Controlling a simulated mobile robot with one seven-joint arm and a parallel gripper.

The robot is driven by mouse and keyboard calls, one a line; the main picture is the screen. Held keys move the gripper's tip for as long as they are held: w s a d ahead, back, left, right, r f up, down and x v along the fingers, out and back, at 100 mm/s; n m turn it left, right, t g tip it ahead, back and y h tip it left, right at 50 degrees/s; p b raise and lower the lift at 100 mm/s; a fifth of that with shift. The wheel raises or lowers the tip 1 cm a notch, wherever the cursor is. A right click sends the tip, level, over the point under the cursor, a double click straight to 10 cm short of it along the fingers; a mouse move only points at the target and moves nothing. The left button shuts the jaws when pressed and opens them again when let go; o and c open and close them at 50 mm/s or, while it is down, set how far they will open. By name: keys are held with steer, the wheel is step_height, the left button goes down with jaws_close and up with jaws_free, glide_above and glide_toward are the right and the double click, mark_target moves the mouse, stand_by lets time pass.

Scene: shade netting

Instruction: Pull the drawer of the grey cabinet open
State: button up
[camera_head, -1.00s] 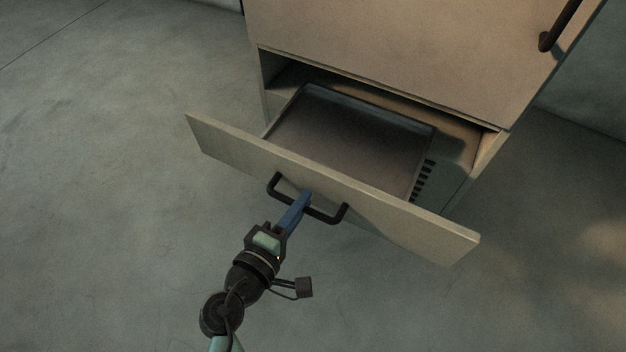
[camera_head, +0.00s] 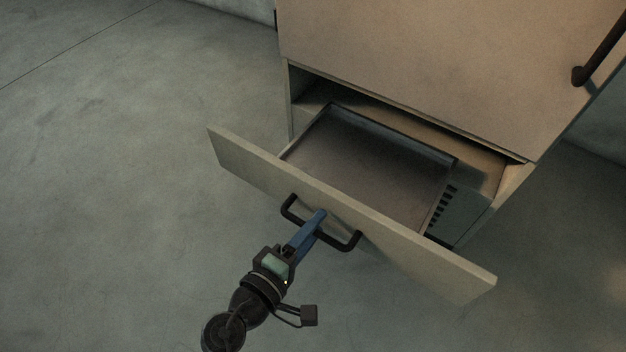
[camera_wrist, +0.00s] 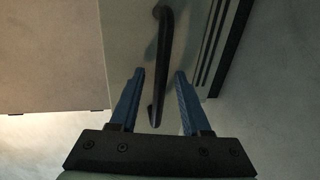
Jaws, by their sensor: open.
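The grey cabinet (camera_head: 420,70) stands at the upper right of the head view, looking beige in this light. Its low drawer is pulled well out; the drawer front (camera_head: 400,240) stands clear of the body and the dark, empty tray inside (camera_head: 370,165) shows. A black bar handle (camera_head: 340,243) is fixed to the drawer front. My gripper (camera_head: 318,218) is at the middle of this handle. In the wrist view, the blue fingers (camera_wrist: 158,85) are apart, and the handle (camera_wrist: 165,45) runs between them with gaps on both sides.
A closed upper door with a dark bar handle (camera_head: 600,50) is above the drawer. Bare concrete floor (camera_head: 110,200) lies open to the left and in front. Dark slots (camera_head: 440,208) mark the drawer's right side.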

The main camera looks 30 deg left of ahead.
steer(key=p+v, duration=0.4)
steer(key=v, duration=0.9)
steer(key=shift+p, duration=0.3)
